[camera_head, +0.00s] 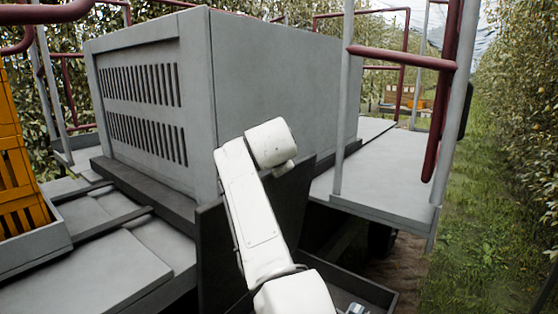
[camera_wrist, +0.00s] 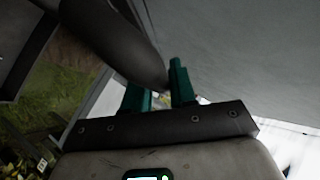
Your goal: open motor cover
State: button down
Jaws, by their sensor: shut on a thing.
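The motor cover (camera_head: 270,75) is a large grey box with two rows of vent slots on its left face. It looks closed in the head view. My white arm reaches up to its near corner, and my gripper is hidden there. In the wrist view, my gripper (camera_wrist: 160,82) has two teal fingers shut on a dark rounded bar (camera_wrist: 115,40). The bar comes in from the upper left and hides part of the left finger. I cannot tell how it joins the cover. A broad pale grey surface (camera_wrist: 235,45) fills the upper right of the wrist view.
An orange crate (camera_head: 18,180) stands at the left edge. Grey platforms lie at left (camera_head: 90,270) and right (camera_head: 385,180), with red and grey railings (camera_head: 400,57) around. A grassy lane (camera_head: 475,240) runs between tree rows at right.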

jog(key=shift+f, duration=0.2)
jog(key=c, duration=1)
grip_release()
jog(key=shift+c, duration=0.2)
jog(key=shift+f, duration=0.1)
jog(key=shift+s, duration=0.1)
jog(key=b+v, duration=0.1)
jog(key=v, duration=0.2)
jog(key=b+v, duration=0.1)
jog(key=v, duration=0.3)
jog(key=b+v, duration=0.1)
jog(key=v, duration=0.3)
jog(key=shift+r+b, duration=0.3)
